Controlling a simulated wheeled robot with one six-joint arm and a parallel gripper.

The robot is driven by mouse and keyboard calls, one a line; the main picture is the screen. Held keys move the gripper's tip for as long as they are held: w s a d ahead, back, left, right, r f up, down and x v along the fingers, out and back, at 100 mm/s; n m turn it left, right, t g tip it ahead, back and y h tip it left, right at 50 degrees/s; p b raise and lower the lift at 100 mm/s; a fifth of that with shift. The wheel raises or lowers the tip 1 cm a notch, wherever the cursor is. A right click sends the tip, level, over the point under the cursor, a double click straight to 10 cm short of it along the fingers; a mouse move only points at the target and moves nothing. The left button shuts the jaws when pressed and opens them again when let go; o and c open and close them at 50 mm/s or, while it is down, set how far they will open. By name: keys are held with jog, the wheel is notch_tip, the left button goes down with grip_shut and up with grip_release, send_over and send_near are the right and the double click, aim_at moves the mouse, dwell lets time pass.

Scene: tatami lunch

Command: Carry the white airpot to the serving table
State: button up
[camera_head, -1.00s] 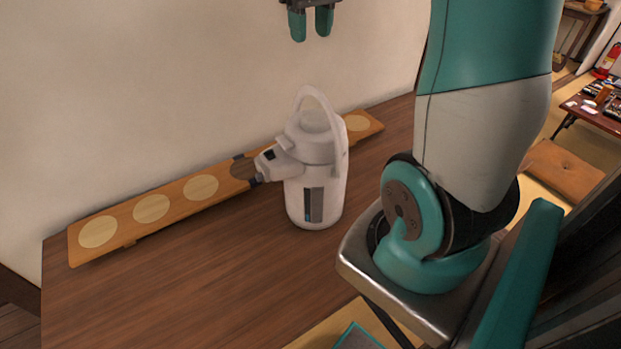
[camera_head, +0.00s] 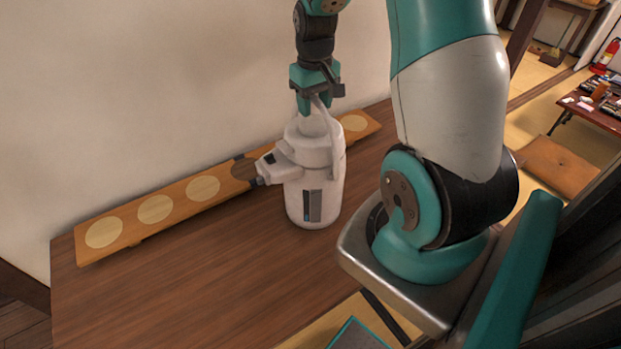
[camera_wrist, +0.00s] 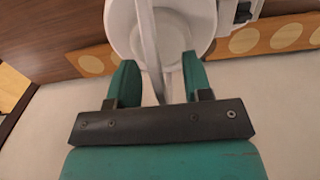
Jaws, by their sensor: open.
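The white airpot (camera_head: 316,185) stands upright on a brown wooden table, its spout pointing left and its carry handle raised. My gripper (camera_head: 317,108) is above the airpot, at the top of the handle, with its jaws open. In the wrist view my gripper (camera_wrist: 156,70) has its two green fingers apart, with the handle strip of the airpot (camera_wrist: 180,30) running between them. I cannot tell whether a finger touches the handle. The low dark red table (camera_head: 598,112) at the far right, with small items on it, may be the serving table.
A long wooden board with pale round discs (camera_head: 155,209) lies along the wall behind the airpot. The brown table (camera_head: 200,280) is clear in front and to the left. An orange cushion (camera_head: 560,168) lies on the floor at the right. A fire extinguisher (camera_head: 606,56) stands far right.

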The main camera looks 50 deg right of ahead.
jog(key=shift+f, duration=1.3)
grip_shut()
jog(key=shift+w+r, duration=0.15)
dwell(0.4)
